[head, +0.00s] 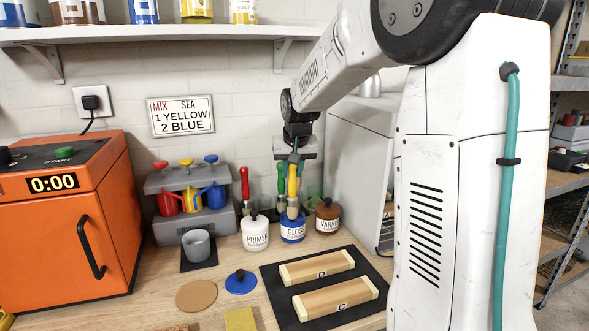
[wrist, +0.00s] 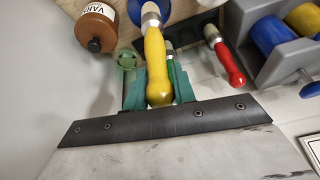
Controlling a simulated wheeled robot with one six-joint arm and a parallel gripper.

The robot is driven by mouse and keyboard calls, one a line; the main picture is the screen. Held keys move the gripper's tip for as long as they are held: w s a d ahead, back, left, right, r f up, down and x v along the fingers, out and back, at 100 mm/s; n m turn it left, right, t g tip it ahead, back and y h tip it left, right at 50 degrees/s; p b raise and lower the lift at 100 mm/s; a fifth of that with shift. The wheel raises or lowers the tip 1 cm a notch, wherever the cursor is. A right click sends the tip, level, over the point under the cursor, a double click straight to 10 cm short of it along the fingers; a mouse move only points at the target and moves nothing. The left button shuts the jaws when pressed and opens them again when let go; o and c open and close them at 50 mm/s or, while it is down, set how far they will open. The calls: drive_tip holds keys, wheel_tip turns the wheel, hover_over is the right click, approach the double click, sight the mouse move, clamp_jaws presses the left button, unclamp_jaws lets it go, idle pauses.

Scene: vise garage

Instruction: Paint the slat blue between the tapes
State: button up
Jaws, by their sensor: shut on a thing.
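My gripper (head: 294,160) is shut on the handle of a yellow brush (head: 292,187), which hangs bristles down. The brush's ferrule is at the mouth of the blue jar marked GLOSS (head: 292,231); its bristles are hidden, and it appears to be dipped in the jar. In the wrist view, the yellow handle (wrist: 156,55) lies between the green fingers of my gripper (wrist: 158,82). Two pale wooden slats, D (head: 318,267) and C (head: 336,297), lie on a black mat (head: 283,295). Both have paler ends, which may be tape. No blue shows on either slat.
White PRIMER (head: 255,236) and brown VARNISH (head: 327,219) jars flank the blue jar. Red (head: 246,188) and green (head: 281,180) brushes stand behind. A blue lid (head: 240,282), a round cork-coloured mat (head: 196,296) and a grey cup (head: 197,245) are to the left. An orange oven (head: 60,230) stands far left.

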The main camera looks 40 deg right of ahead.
drive_tip(key=shift+f, duration=0.45)
idle(1.0)
drive_tip(key=shift+r, duration=3.55)
